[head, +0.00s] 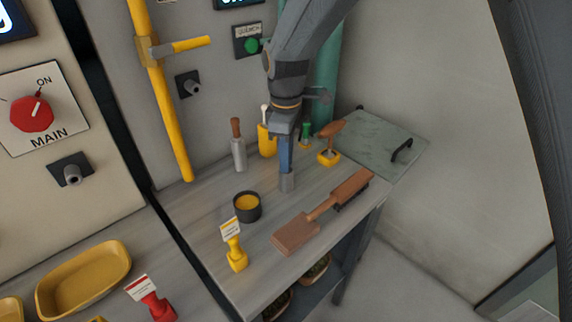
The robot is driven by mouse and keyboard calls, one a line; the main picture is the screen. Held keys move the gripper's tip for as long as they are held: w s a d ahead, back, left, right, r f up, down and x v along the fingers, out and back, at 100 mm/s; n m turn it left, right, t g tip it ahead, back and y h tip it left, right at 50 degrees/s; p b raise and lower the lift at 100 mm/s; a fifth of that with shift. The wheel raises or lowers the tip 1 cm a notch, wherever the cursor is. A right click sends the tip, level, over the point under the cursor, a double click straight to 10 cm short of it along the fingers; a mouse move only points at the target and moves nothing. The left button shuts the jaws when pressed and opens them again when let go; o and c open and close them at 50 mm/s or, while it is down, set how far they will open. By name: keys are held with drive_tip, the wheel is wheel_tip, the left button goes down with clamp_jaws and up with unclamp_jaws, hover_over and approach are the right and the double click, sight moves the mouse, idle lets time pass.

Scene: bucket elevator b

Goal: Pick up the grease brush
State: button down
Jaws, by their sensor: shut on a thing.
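My gripper (285,128) points down over the middle of the grey worktop and is shut on the grease brush. The brush shows as an upright blue handle (286,154) with a grey lower end (287,183). Its bristles cannot be made out, and its upper end is hidden in the jaws. I cannot tell whether the lower end touches the worktop or hangs just above it. A dark cup with yellow contents (247,205) stands to the left and nearer.
A wooden brush and paddle (315,217) lies at the front right. A yellow tagged stand (235,253) is at the front. A yellow pipe (169,110) rises at the left.

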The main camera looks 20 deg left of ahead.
drive_tip(key=shift+r, duration=0.1)
wheel_tip(320, 180, up, 9)
drive_tip(key=b, duration=0.2)
drive_tip(key=shift+a+b, duration=0.1)
drive_tip(key=shift+b, duration=0.3)
drive_tip(key=s+a+y+b, duration=0.3)
drive_tip(key=s+y, duration=0.1)
drive_tip(key=s, duration=0.7)
drive_tip(key=shift+s+d+f+b, duration=0.1)
drive_tip(key=shift+f+b, duration=0.7)
drive_tip(key=shift+f, duration=0.55)
drive_tip(key=shift+s+d+f+b, duration=0.1)
drive_tip(key=shift+f+b, duration=0.65)
drive_tip(key=shift+f, duration=0.55)
drive_tip(key=shift+f+b, duration=0.65)
drive_tip(key=shift+f, duration=0.1)
drive_tip(key=shift+r, duration=0.1)
wheel_tip(320, 180, up, 7)
drive_tip(key=p, duration=0.4)
idle(0.4)
